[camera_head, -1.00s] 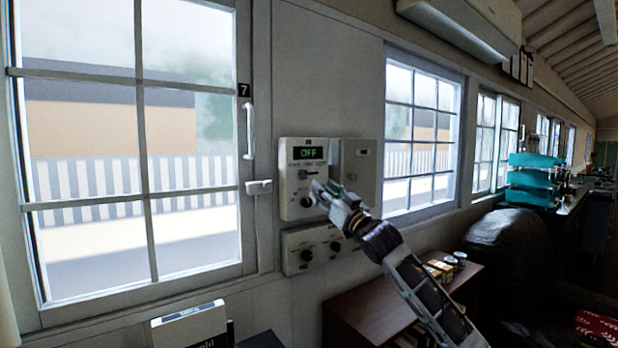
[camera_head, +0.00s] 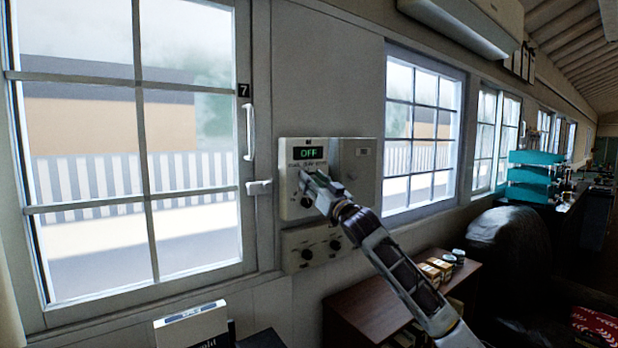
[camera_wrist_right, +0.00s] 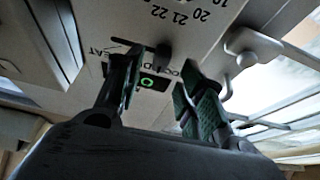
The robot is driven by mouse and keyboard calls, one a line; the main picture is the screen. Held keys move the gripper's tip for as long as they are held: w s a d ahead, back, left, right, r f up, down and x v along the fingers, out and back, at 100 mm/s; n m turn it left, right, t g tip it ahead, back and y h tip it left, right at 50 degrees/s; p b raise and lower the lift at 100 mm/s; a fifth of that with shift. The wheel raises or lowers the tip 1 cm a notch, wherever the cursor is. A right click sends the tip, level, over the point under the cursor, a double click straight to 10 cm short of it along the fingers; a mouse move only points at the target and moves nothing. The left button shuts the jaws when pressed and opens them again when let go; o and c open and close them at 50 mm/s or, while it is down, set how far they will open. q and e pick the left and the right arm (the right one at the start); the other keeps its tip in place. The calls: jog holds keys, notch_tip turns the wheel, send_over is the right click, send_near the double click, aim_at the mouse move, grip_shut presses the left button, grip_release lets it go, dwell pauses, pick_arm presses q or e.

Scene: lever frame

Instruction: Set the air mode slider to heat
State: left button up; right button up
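The control panel (camera_head: 289,181) is on the wall right of the large window, with a lit display (camera_head: 308,153) reading OFF. My right gripper (camera_head: 309,178) is at the panel face just below the display, covering the slider area in the head view. In the right wrist view, a small dark slider knob (camera_wrist_right: 162,54) lies beyond and between the two fingers of my right gripper (camera_wrist_right: 163,76). The fingers are apart; contact with the knob cannot be told. Lettering ending in "EAT" (camera_wrist_right: 103,51) shows beside the left finger. My left gripper is not in view.
A round dial (camera_head: 306,200) sits lower on the panel. A second box with knobs (camera_head: 301,254) is below. A grey box (camera_head: 362,180) adjoins on the right. A window latch (camera_head: 259,187) projects to the left. A brown shelf (camera_head: 365,297) stands below the arm.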

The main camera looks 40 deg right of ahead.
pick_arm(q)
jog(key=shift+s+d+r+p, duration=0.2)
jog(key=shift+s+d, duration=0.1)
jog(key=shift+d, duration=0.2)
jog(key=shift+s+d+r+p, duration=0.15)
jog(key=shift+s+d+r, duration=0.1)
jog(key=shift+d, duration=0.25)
pick_arm(e)
jog(key=shift+x, duration=1.15)
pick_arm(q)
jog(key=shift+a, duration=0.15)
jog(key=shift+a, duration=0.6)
pick_arm(e)
grip_shut()
